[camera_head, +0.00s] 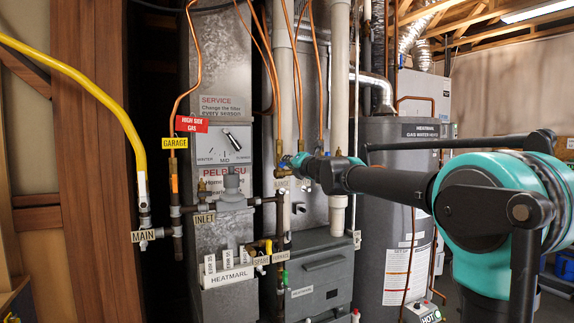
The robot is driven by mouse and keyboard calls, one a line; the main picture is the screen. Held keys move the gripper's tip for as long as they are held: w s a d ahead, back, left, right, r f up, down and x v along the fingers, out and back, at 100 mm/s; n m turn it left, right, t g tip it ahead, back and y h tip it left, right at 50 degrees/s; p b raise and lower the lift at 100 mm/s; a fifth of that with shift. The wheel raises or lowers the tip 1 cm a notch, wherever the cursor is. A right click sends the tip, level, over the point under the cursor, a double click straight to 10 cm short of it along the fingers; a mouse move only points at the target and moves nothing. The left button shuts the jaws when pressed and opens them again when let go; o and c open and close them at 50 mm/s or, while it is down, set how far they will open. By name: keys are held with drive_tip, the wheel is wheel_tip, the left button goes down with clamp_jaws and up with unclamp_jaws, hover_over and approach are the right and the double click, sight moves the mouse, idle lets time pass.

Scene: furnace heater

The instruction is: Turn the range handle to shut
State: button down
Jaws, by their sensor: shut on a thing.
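My gripper (291,164) reaches in from the right to a small brass valve (281,172) on a vertical gas pipe, in the middle of the head view. It is shut on a valve handle there. The fingers cover most of this handle, so I cannot tell its exact angle. A small tag (282,184) hangs just below the valve, too small to read, so I cannot confirm the name "range" from it.
The grey regulator (233,188) and inlet pipe stand left of the valve. A yellow gas hose (95,88) curves to the main valve. Labelled valves with a yellow handle (268,245) sit lower down. White pipes (338,100) and the water heater (391,230) stand close to my arm.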

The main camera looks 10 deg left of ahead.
idle(0.3)
drive_tip(key=m, duration=0.4)
drive_tip(key=shift+m, duration=0.3)
drive_tip(key=c, duration=1.4)
unclamp_jaws()
drive_tip(key=shift+c, duration=0.2)
drive_tip(key=v, duration=0.7)
